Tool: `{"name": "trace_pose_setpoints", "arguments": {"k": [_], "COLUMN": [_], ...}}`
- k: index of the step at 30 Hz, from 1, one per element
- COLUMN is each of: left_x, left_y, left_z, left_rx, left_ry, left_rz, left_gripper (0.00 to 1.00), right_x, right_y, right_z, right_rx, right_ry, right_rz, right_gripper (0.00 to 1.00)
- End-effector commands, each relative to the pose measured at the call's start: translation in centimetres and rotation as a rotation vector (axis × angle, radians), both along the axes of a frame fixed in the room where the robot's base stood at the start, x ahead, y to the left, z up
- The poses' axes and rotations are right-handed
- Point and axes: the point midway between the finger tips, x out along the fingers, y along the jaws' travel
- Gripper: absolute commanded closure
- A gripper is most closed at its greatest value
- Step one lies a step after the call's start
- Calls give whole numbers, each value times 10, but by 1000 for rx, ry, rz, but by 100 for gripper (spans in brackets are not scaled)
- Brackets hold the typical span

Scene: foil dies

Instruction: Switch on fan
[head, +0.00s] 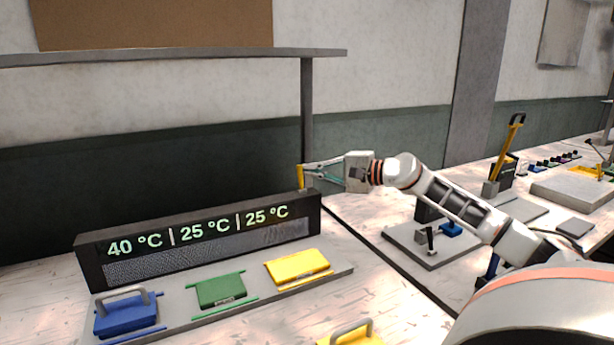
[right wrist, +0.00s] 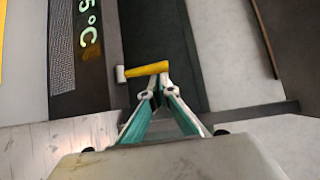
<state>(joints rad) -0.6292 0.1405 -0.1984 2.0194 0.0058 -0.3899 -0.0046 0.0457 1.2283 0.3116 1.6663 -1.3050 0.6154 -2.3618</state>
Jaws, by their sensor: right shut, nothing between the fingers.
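A long black unit (head: 290,231) with a green readout, "40 °C | 25 °C | 25 °C", and a mesh grille stands at the left in the head view; I take it for the fan. A short yellow lever (head: 300,176) stands upright at its right end; it also shows in the right wrist view (right wrist: 146,71). My right gripper (head: 307,170) is shut and empty, its fingertips right at the lever from the right. In the right wrist view its tips (right wrist: 157,76) meet just beside or against the lever; contact is unclear. My left gripper is not in view.
Blue (head: 126,316), green (head: 221,291) and yellow (head: 297,266) blocks lie on a grey plate before the unit. A shelf (head: 180,56) on a post (head: 307,110) rises behind. Another bench with a tall yellow lever (head: 506,150) stands at the right.

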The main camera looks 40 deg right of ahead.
Motion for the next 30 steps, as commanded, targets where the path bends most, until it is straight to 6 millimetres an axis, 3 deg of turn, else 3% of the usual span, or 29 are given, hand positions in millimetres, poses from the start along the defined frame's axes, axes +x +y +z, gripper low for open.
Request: {"name": "trace_pose_setpoints", "arguments": {"k": [1,3,10,20,30], "left_x": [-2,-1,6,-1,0], "left_y": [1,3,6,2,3], "left_z": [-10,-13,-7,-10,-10], "left_rx": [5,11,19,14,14], "left_ry": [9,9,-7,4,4], "left_rz": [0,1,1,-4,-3], "left_gripper": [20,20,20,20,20], "right_x": [1,1,-8,-10,-45], "right_y": [1,1,3,2,-10], "right_z": [-10,-8,-1,0,2], "right_rx": [-2,-17,-17,-16,-14], "right_ry": [-21,-48,-48,-50,-50], "right_rz": [0,1,2,1,0], "right_gripper": [100,100,100,100,100]}}
